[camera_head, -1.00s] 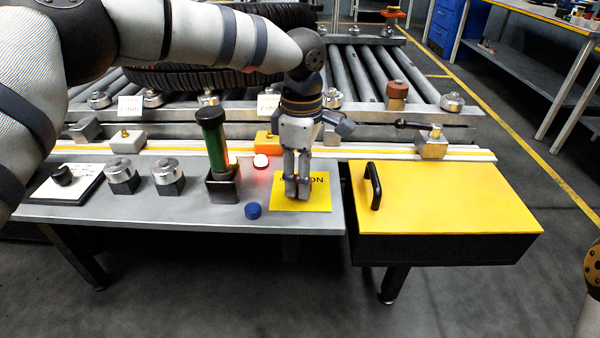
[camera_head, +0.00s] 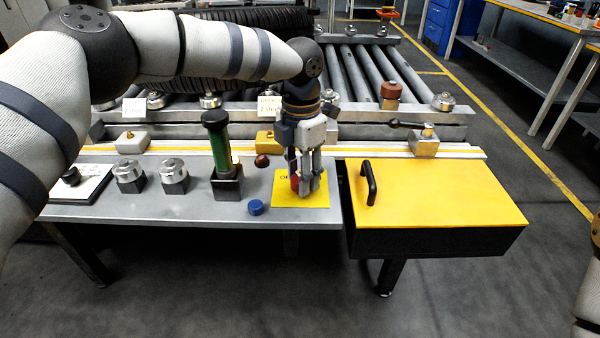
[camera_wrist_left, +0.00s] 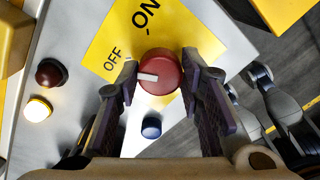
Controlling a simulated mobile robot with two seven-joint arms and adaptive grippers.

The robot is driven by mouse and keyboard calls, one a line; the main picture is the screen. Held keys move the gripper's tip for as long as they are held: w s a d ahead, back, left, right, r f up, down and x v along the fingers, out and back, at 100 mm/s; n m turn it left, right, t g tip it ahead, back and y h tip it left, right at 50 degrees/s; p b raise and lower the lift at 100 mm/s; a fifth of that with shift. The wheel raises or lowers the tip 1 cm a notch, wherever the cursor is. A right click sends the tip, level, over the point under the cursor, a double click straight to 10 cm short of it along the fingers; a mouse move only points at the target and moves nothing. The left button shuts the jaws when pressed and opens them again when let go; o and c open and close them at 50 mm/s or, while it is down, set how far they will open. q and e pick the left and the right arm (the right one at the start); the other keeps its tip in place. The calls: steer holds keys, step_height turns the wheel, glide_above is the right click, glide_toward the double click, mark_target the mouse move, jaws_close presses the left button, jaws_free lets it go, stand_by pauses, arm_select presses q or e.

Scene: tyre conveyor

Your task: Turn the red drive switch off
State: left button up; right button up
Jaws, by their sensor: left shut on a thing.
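The red drive switch (camera_wrist_left: 160,72) is a round red knob with a white pointer on a yellow plate (camera_wrist_left: 100,38) marked ON and OFF. In the left wrist view the pointer faces left, toward the OFF lettering. My left gripper (camera_wrist_left: 158,80) has a finger on each side of the knob and is shut on it. In the head view my left gripper (camera_head: 308,190) points down over the plate (camera_head: 318,203). Part of the red knob (camera_head: 295,183) shows between the fingers. My right gripper is not in view.
A dark red lamp (camera_head: 262,160) stands behind the plate; a pale lamp (camera_wrist_left: 38,108) glows in the left wrist view. A blue button (camera_head: 256,207) and a green cylinder (camera_head: 221,150) stand to the left. A yellow-topped box (camera_head: 430,200) with a black handle is at right.

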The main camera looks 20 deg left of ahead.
arm_select(q)
steer(key=shift+n, duration=1.6)
steer(key=o, duration=1.2)
steer(key=shift+c, duration=0.2)
step_height(320, 180, up, 12)
